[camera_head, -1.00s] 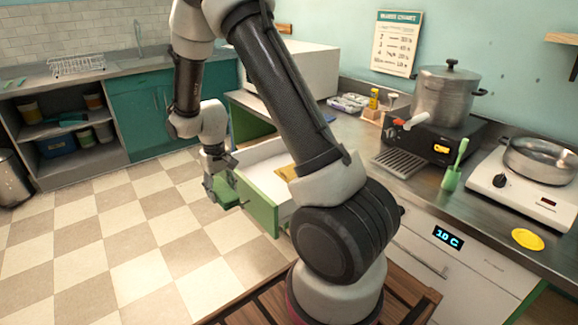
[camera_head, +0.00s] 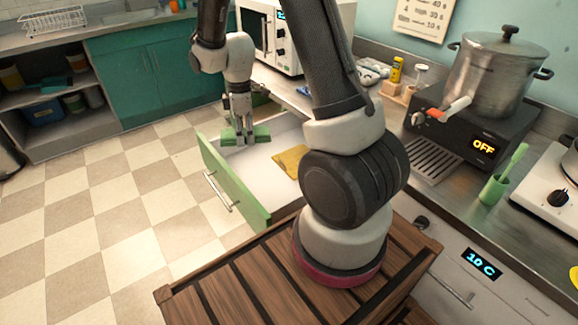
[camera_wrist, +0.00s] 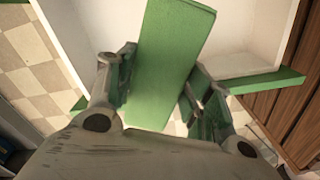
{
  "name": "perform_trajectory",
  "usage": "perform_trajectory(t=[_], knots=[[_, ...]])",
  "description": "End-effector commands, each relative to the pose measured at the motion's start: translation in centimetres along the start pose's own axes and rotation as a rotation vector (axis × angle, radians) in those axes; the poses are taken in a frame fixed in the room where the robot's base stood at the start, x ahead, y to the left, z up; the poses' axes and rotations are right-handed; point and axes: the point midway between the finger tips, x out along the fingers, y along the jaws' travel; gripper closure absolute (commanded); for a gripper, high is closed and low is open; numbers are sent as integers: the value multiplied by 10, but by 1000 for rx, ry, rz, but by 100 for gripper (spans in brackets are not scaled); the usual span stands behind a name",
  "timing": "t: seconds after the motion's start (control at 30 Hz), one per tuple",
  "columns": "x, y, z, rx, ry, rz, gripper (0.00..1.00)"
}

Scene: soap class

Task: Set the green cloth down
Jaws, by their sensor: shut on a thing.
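The green cloth (camera_head: 262,133) looks like a flat, stiff green slab. My gripper (camera_head: 243,137) points down and is shut on it, with cloth showing on both sides of the fingers. In the wrist view the cloth (camera_wrist: 168,55) runs between the two fingers. The gripper and cloth are at the far left part of the open drawer (camera_head: 258,185), which has a white inside and a green front. I cannot tell whether the cloth touches the drawer floor. A yellow cloth (camera_head: 290,162) lies in the drawer, to the right and nearer me.
The steel counter (camera_head: 440,190) on the right bears a pot (camera_head: 495,75) on a black burner showing OFF, and a green cup with a brush (camera_head: 495,190). A white microwave (camera_head: 270,40) stands behind the drawer. The checkered floor (camera_head: 110,220) at left is clear.

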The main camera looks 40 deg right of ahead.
Motion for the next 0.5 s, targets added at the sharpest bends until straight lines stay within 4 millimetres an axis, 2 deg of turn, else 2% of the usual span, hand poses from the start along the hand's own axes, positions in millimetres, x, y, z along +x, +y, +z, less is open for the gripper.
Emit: perform_trajectory(t=[0.1,0.3,0.37,0.5], knots=[[-8,-7,12,-233,0,0,71],[-11,-13,22,-452,0,-1,71],[-6,-14,22,-473,-1,-3,71],[27,-15,23,-482,-2,-8,71]])
